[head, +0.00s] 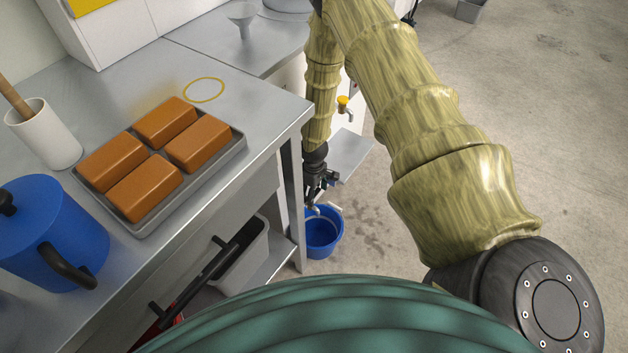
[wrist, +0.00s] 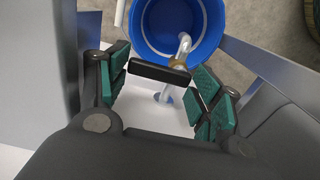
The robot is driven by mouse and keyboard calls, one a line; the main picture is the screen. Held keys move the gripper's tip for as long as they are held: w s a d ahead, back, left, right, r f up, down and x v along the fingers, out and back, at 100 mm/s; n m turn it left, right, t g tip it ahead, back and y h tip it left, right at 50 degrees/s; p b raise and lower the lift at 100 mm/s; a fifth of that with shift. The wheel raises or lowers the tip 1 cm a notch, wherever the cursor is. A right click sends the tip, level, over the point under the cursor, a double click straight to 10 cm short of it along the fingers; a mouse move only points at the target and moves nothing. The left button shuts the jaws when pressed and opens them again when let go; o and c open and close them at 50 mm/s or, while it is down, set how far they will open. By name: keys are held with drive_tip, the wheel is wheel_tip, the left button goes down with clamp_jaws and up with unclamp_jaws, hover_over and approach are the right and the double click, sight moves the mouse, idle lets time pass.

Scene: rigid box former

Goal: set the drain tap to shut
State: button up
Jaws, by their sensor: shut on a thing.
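The drain tap has a bent silver spout (wrist: 183,45) and a black lever (wrist: 158,73), both clear in the wrist view. The lever lies crosswise in the picture, between the green pads of my gripper (wrist: 161,82), which is shut on it. The spout points over a blue bucket (wrist: 152,32) below. In the head view my gripper (head: 318,185) is low beside the bench end, just above the bucket (head: 322,236). There the lever is hidden by my gripper.
A second tap with a yellow handle (head: 344,102) is farther back, above a grey shelf (head: 350,154). On the metal bench (head: 262,107) are a tray of brown blocks (head: 238,143), a blue pot (head: 50,232) and a white holder (head: 45,136). The floor at right is open.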

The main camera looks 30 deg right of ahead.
drive_tip(key=o, duration=1)
drive_tip(key=shift+d, duration=0.1)
drive_tip(key=shift+w+d+r, duration=0.1)
drive_tip(key=shift+r, duration=0.1)
drive_tip(key=shift+r, duration=0.55)
wheel_tip(320, 180, up, 5)
drive_tip(key=shift+f, duration=0.1)
drive_tip(key=shift+a+r, duration=0.2)
drive_tip(key=shift+r, duration=0.6)
